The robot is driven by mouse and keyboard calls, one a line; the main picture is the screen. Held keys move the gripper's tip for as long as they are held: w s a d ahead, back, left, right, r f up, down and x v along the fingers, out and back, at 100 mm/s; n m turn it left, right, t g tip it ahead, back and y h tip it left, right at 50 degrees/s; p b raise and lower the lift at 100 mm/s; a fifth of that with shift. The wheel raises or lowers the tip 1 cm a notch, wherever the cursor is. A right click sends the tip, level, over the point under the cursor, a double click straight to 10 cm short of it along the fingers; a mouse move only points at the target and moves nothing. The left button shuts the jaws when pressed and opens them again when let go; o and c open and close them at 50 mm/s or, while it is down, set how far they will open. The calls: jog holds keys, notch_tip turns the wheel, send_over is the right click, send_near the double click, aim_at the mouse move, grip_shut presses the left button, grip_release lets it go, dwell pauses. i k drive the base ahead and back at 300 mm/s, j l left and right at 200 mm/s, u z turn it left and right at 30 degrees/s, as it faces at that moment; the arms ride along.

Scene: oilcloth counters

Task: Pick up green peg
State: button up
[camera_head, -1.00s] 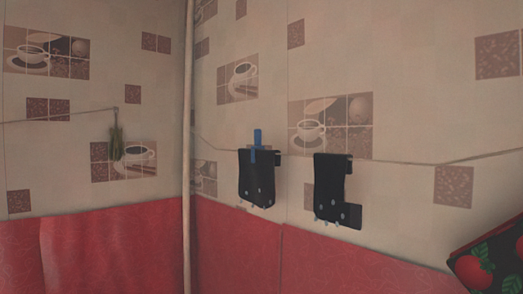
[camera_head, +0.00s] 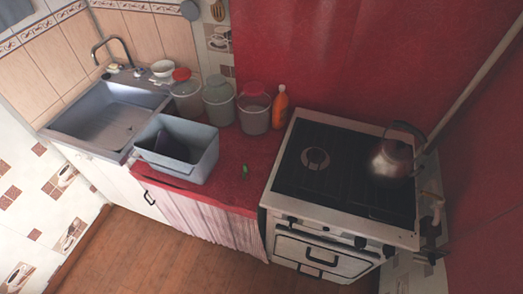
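A small green object, which looks like the green peg (camera_head: 244,170), lies on the red oilcloth counter (camera_head: 226,190). It is right of the grey-blue basin (camera_head: 190,163) and left of the stove, clear of both. It is too small to make out its exact shape. My gripper is not in view.
The stove (camera_head: 345,180) with a kettle (camera_head: 388,160) stands at the right. Lidded buckets (camera_head: 219,105) and an orange bottle (camera_head: 280,107) stand behind the peg. A sink (camera_head: 105,120) is at the left. The wooden floor (camera_head: 190,250) in front is clear.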

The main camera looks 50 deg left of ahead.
aim_at(245, 169)
jog(key=k+j+u, duration=0.15)
jog(key=u, duration=2)
jog(key=i+j+z, duration=0.5)
jog(key=i+j, duration=0.15)
jog(key=i+j+z, duration=0.25)
jog(key=j, duration=0.25)
jog(key=i+j+z, duration=0.25)
jog(key=j, duration=0.2)
